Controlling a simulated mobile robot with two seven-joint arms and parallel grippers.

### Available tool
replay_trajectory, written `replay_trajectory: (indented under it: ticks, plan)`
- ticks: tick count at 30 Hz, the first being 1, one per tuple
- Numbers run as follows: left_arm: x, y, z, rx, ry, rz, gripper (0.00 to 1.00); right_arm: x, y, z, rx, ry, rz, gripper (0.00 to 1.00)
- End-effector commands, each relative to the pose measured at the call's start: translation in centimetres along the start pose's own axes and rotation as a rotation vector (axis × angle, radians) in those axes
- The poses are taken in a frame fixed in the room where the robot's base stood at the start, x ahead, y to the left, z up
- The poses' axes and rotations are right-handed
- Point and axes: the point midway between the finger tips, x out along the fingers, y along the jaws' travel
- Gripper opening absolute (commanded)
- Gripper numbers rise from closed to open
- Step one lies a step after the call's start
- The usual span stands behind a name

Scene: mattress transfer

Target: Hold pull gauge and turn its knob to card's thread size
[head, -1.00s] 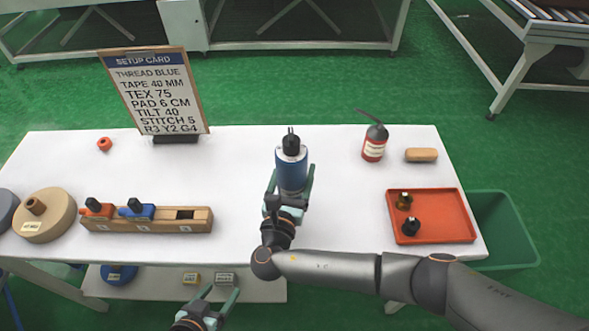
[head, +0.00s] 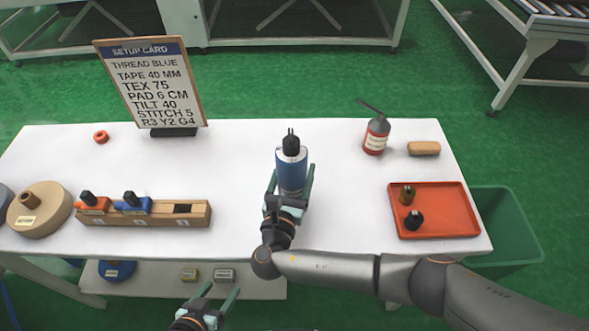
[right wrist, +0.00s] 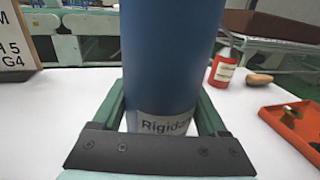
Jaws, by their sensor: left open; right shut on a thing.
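The blue cylinder (head: 291,177), which looks like the pull gauge, stands upright near the middle of the table, with a white upper rim and a black knob (head: 291,143) on top. My right gripper (head: 290,183) is shut around its lower body. In the right wrist view the blue body (right wrist: 168,60) fills the space between the fingers, above a pale band reading "Rigid". My left gripper (head: 219,294) is open and empty, low in front of the table. The setup card (head: 153,85) stands at the back left and reads "TEX 75" and "THREAD BLUE". Any scale marks are too small to read.
A wooden block (head: 145,214) with orange and blue pieces and a tan spool (head: 40,209) are at left. A green bin (head: 510,225) stands beside the table.

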Motion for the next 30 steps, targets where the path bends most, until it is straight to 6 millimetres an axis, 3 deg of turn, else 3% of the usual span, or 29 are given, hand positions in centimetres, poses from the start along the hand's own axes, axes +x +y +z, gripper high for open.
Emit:
replay_trajectory:
  ticks: [30]
  plan:
    - [1.6,0.1,1.6,0.001,-0.004,0.005,0.71,0.0,0.1,-2.8,0.002,-0.004,0.001,0.0]
